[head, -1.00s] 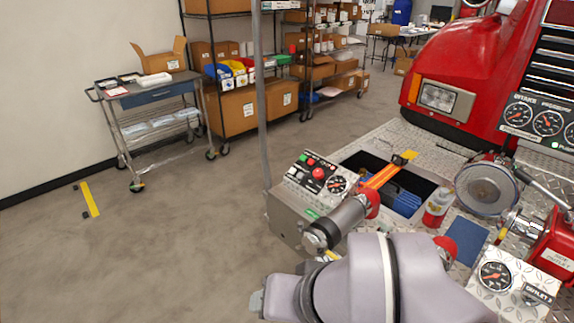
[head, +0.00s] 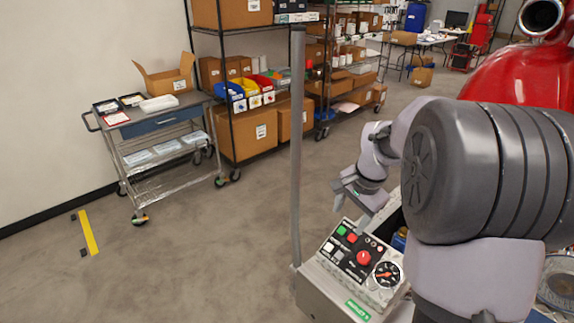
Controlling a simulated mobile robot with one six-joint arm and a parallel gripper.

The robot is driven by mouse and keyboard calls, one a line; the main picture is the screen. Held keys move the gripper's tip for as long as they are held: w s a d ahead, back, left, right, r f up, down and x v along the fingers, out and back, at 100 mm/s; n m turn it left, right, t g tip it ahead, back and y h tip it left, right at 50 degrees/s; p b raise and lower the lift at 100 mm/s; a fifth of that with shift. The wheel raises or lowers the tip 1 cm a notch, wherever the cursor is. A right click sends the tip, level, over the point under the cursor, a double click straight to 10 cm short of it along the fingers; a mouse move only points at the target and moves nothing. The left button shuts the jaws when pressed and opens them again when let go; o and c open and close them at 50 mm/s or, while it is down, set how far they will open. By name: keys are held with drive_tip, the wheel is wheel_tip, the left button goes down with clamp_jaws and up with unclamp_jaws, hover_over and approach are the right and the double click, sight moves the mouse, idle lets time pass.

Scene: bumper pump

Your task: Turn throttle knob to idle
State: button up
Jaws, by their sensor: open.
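The knob's label and pointer are too small to read. My gripper (head: 352,199) is open and empty, in the air above and behind the panel, apart from the knob. My arm hides much of the bumper to the right of the panel.
A grey vertical pole (head: 297,150) stands just left of the panel. A cart (head: 160,125) and shelving are farther back.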

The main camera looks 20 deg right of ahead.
sight(364, 257)
drive_tip(key=d+f+m+g+p, duration=0.1)
drive_tip(key=d+f+m+p, duration=0.15)
drive_tip(key=d+f, duration=0.7)
drive_tip(key=shift+m, duration=0.45)
drive_tip(key=w+f+b, duration=0.1)
drive_tip(key=f, duration=0.4)
drive_tip(key=w+d+f+b, duration=0.1)
drive_tip(key=f, duration=0.4)
drive_tip(key=w+f+b, duration=0.1)
drive_tip(key=f+b, duration=0.1)
drive_tip(key=f, duration=0.3)
drive_tip(key=shift+w+d+f, duration=0.1)
drive_tip(key=shift+d+f, duration=0.2)
drive_tip(key=shift+f, duration=0.1)
clamp_jaws()
